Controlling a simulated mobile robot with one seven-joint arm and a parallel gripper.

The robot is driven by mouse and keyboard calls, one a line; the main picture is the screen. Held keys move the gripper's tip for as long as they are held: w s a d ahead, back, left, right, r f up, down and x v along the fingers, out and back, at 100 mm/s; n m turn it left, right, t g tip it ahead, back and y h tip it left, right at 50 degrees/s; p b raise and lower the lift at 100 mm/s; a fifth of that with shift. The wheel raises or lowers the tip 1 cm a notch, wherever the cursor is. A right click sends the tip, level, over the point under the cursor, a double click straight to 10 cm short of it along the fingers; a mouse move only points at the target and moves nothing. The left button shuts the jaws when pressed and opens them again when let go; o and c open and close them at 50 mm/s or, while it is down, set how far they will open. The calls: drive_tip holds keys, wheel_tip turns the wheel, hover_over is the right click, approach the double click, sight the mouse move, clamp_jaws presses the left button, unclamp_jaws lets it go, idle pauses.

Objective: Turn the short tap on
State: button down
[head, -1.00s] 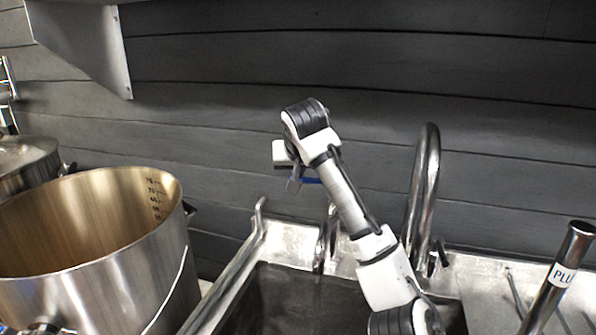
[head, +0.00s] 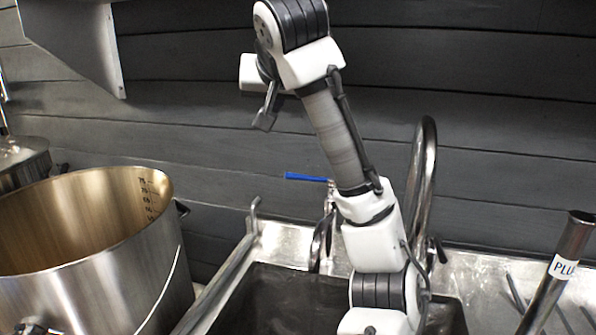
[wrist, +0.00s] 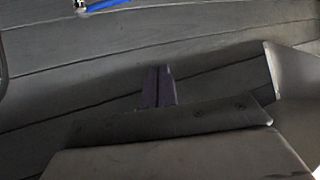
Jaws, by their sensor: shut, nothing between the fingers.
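The short tap (head: 319,240) stands at the back edge of the sink, left of the tall curved tap, and is partly hidden by my arm. Its blue lever (head: 307,177) sticks out to the left, roughly level. In the wrist view the blue lever (wrist: 104,5) is cut off by the top edge. My gripper (head: 265,119) is in the air, above and left of the lever, clear of it. In the wrist view my gripper (wrist: 158,88) is shut and empty, with the fingers together in front of the wall boards.
The tall curved tap (head: 424,165) stands right of my arm. The dark sink basin (head: 285,300) lies below. A large steel pot (head: 95,262) is at the left, and a shelf bracket (head: 88,38) is on the wall above it. A labelled metal tube (head: 556,275) leans at the right.

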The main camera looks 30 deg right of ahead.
drive_tip(key=s+a+r+m+t, duration=0.1)
drive_tip(key=s+a+r+t, duration=0.2)
drive_tip(key=r, duration=0.3)
drive_tip(key=s+a+r+m+t+y, duration=0.1)
drive_tip(key=s+a+r+t, duration=0.15)
drive_tip(key=r, duration=0.35)
drive_tip(key=s+a+r+m+t, duration=0.1)
drive_tip(key=s+a+r+t, duration=0.1)
drive_tip(key=s+r+t, duration=0.3)
drive_tip(key=s+d+r+m+p, duration=0.1)
drive_tip(key=s+d+r+m, duration=0.1)
drive_tip(key=s+r+m, duration=0.25)
drive_tip(key=s+d+f+m+t+h, duration=0.2)
drive_tip(key=s+d+f+m+h, duration=0.15)
drive_tip(key=s+d+m, duration=0.45)
drive_tip(key=m+g+p, duration=0.2)
drive_tip(key=m+g, duration=0.5)
drive_tip(key=m, duration=1.2)
approach(311, 179)
drive_tip(key=s+a, duration=0.5)
drive_tip(key=a, duration=0.1)
drive_tip(key=r+p+x, duration=0.1)
drive_tip(key=p+x, duration=0.4)
drive_tip(key=x, duration=0.8)
drive_tip(key=shift+w+d, duration=0.1)
drive_tip(key=shift+d, duration=0.05)
